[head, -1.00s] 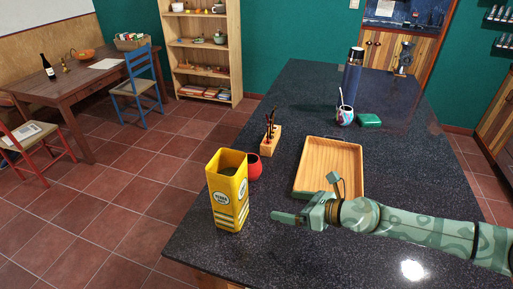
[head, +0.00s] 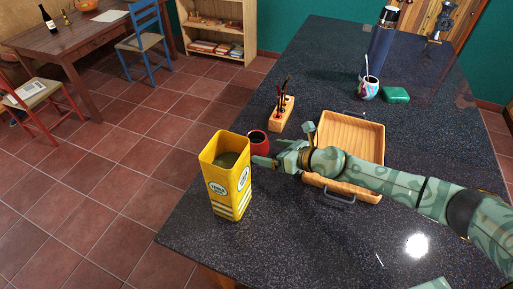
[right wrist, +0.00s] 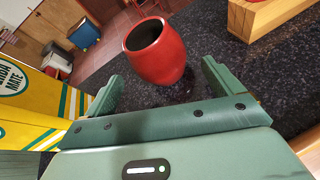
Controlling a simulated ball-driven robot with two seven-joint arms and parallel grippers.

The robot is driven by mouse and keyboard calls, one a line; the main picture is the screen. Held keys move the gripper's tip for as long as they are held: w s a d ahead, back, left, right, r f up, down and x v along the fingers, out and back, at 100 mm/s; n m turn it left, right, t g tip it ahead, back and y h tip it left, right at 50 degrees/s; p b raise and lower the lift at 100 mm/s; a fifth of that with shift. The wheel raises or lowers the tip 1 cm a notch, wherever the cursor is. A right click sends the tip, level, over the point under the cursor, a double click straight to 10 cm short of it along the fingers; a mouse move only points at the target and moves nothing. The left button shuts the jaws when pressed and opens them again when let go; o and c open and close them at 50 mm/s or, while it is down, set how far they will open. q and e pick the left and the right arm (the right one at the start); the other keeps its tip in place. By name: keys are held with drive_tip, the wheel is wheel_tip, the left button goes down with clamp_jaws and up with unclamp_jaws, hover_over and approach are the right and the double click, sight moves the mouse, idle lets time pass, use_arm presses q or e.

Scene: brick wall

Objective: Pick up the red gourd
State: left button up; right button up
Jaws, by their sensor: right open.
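The red gourd (head: 259,142) is a rounded cup with a dark open top, standing upright on the dark speckled counter. In the head view it is just behind my right gripper (head: 270,161), which partly covers its lower part. In the right wrist view the gourd (right wrist: 157,54) stands ahead of the open right gripper (right wrist: 160,88), roughly between the lines of its two fingers. The fingers hold nothing, and I see no grip on the gourd. My left gripper is not in view.
A yellow yerba mate tin (head: 226,185) stands close left of the gripper. A wooden holder (head: 281,115) with dark utensils is behind the gourd. A wooden tray (head: 352,133) lies under my right arm.

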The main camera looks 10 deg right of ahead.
sight(265, 150)
drive_tip(key=b+x, duration=0.2)
drive_tip(key=x, duration=0.3)
drive_tip(key=shift+w+a+f, duration=0.15)
drive_tip(key=shift+w+a, duration=0.05)
drive_tip(key=shift+a, duration=0.05)
drive_tip(key=shift+s, duration=0.1)
drive_tip(key=c, duration=1.2)
